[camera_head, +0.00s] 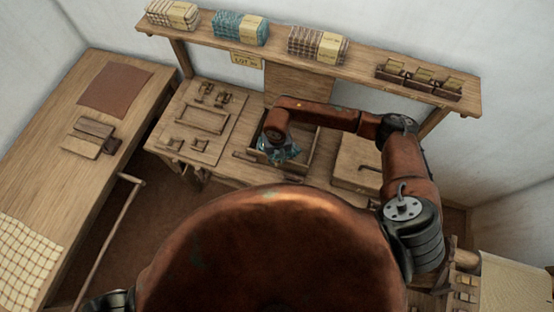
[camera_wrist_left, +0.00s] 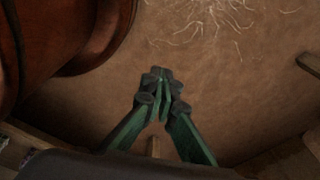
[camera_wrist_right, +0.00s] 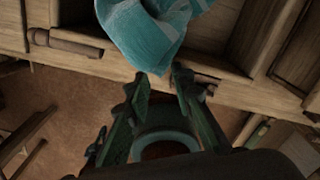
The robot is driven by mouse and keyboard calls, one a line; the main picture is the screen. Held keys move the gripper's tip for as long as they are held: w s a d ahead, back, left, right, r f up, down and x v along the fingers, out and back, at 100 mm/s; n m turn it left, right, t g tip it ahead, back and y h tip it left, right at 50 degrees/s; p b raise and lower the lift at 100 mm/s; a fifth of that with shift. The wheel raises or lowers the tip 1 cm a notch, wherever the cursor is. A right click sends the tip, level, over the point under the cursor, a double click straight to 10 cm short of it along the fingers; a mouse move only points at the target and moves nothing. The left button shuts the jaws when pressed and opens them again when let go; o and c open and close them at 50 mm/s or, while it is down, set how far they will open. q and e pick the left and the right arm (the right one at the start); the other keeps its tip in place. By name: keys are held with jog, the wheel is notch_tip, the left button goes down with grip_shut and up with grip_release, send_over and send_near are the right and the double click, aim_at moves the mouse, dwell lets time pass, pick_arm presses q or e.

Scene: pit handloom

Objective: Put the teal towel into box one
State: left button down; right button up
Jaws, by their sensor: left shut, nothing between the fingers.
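A teal towel with pale stripes (camera_wrist_right: 150,35) lies just beyond the fingertips of my right gripper (camera_wrist_right: 160,80) in the right wrist view. The fingers are spread apart, with the towel's near corner at the gap between their tips. In the head view, teal cloth (camera_head: 285,152) shows under the right wrist, at an open wooden box (camera_head: 311,158) on the bench. My arm covers part of it, and I cannot tell how deep the towel sits. No box number is readable. My left gripper (camera_wrist_left: 160,76) is shut and empty above brown floor.
A shelf (camera_head: 365,72) above the bench holds folded bundles, one of them teal (camera_head: 240,27), and small wooden holders (camera_head: 418,78). A lidded box (camera_head: 358,160) stands right of the open box. A side table (camera_head: 50,165) runs along the left.

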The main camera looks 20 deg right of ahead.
jog(key=shift+f, duration=0.15)
jog(key=shift+c, duration=1.3)
pick_arm(q)
jog(key=shift+s+f, duration=0.15)
jog(key=shift+s, duration=0.9)
pick_arm(e)
jog(key=shift+c, duration=0.5)
pick_arm(q)
jog(key=shift+w, duration=0.45)
pick_arm(e)
grip_shut()
pick_arm(q)
jog(key=shift+s, duration=0.1)
